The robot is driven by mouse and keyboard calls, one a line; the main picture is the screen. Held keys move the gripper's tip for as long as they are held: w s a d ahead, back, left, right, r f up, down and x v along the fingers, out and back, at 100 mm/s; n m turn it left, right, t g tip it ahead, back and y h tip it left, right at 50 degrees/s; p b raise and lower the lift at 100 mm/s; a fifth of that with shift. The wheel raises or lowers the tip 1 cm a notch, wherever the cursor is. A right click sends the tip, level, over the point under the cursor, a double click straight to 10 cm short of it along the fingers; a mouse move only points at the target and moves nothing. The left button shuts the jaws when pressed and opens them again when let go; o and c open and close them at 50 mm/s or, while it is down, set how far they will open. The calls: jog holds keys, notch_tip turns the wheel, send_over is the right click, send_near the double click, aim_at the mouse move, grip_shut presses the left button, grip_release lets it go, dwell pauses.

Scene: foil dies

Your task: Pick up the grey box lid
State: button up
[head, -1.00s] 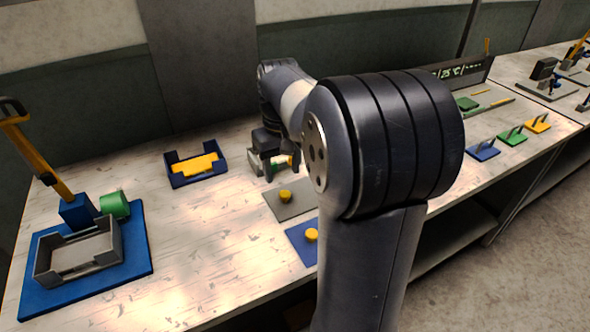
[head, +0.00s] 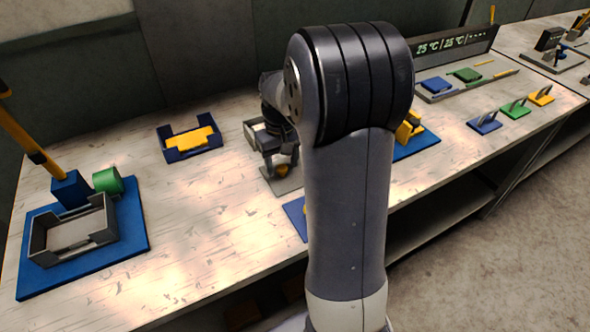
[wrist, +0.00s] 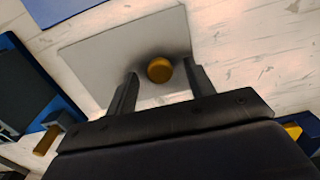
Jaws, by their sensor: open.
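The grey box lid (head: 285,186) is a flat grey plate with a round yellow knob (head: 281,170), lying on the bench. In the wrist view the lid (wrist: 105,52) fills the upper middle, and its knob (wrist: 159,69) shows between the fingers. My gripper (head: 279,163) is over the lid with its fingers pointing down. In the wrist view my gripper (wrist: 160,82) is open, one finger on each side of the knob, with a gap on both sides. Whether the fingertips touch the plate, I cannot tell.
A blue lid (head: 295,214) lies just in front, partly hidden by my arm. A grey box (head: 253,131) is behind my gripper. A blue box (head: 176,155) with a yellow piece stands left, and an open grey box (head: 42,258) on a blue base is farther left.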

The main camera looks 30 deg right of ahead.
jog(key=shift+f, duration=0.3)
jog(key=shift+c, duration=0.4)
jog(key=c, duration=1)
jog(key=shift+o, duration=0.2)
jog(key=shift+r, duration=0.1)
